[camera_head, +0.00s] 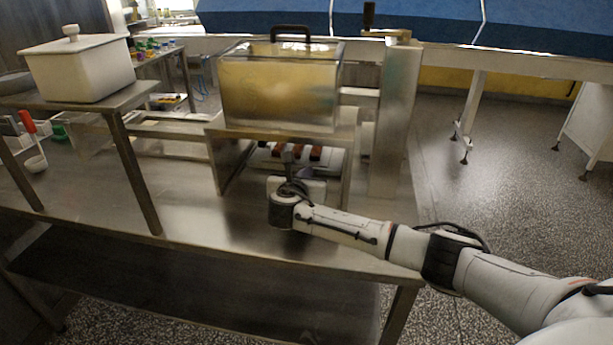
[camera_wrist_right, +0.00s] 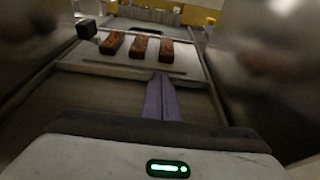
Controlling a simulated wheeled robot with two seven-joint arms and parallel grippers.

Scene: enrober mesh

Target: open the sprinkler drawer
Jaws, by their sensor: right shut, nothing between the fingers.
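A clear box with a yellowish filling (camera_head: 280,92) and a black handle on its lid sits on a steel stand (camera_head: 345,172). I cannot make out a separate sprinkler drawer front. Under the stand lies a pale flat carrier (camera_wrist_right: 130,67) with three brown bars (camera_wrist_right: 139,46) in a row; the bars also show in the head view (camera_head: 300,152). My right gripper (camera_wrist_right: 163,82) is shut and empty, its purple-grey fingers pointing in under the stand just short of the bars. In the head view my right wrist hides most of the fingers. My left gripper is not in view.
Steel walls stand close on both sides in the right wrist view. A black block (camera_wrist_right: 86,29) is left of the bars. A steel post (camera_head: 393,120) stands right of the stand. The table's front (camera_head: 190,220) is clear.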

